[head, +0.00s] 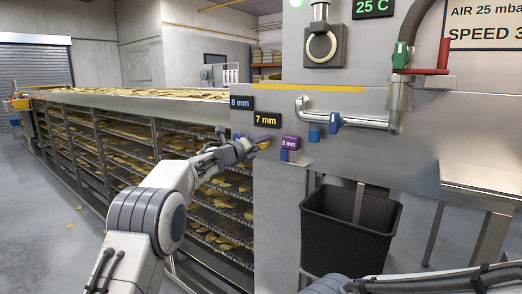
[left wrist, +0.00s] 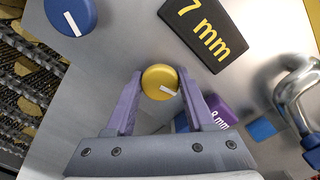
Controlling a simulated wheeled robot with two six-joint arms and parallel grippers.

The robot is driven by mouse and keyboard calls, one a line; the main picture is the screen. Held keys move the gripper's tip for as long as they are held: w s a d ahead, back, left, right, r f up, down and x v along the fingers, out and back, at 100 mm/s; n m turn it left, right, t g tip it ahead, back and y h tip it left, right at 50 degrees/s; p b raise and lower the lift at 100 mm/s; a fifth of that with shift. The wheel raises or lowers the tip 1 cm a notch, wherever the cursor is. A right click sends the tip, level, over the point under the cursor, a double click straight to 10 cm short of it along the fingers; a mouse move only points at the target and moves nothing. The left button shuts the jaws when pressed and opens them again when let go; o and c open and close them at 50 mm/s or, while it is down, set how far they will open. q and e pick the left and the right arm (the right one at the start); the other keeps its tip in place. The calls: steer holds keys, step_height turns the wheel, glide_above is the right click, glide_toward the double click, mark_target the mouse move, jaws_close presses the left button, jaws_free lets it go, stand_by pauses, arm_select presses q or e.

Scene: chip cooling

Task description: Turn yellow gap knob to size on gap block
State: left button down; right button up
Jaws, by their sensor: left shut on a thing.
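The round yellow gap knob (left wrist: 159,82) sits on the grey machine panel, its white mark pointing right and slightly down in the left wrist view. The knob also shows in the head view (head: 262,139). My left gripper (left wrist: 158,96) is shut on it, one purple finger on each side. In the head view my left gripper (head: 248,145) reaches the panel's left part. The purple gap block (head: 290,143), marked 8 mm, sits just right of the knob; a finger partly covers it in the left wrist view (left wrist: 218,113). The yellow-lettered display (head: 266,119) reads 7 mm. My right gripper is out of view.
A blue display (head: 241,103) reads 8 mm. A blue knob (left wrist: 70,15) is at the upper left in the left wrist view. A bent metal pipe (head: 350,121) is right of the block, and a black bin (head: 350,230) stands below. Chip racks (head: 120,135) are at left.

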arm_select(q)
steer(key=m+b, duration=0.2)
steer(key=m, duration=0.2)
steer(key=shift+f+m, duration=0.15)
steer(key=shift+m, duration=0.15)
steer(key=shift+m+b, duration=0.95)
steer(key=shift+m, duration=0.95)
steer(key=shift+c, duration=1.3)
jaws_free()
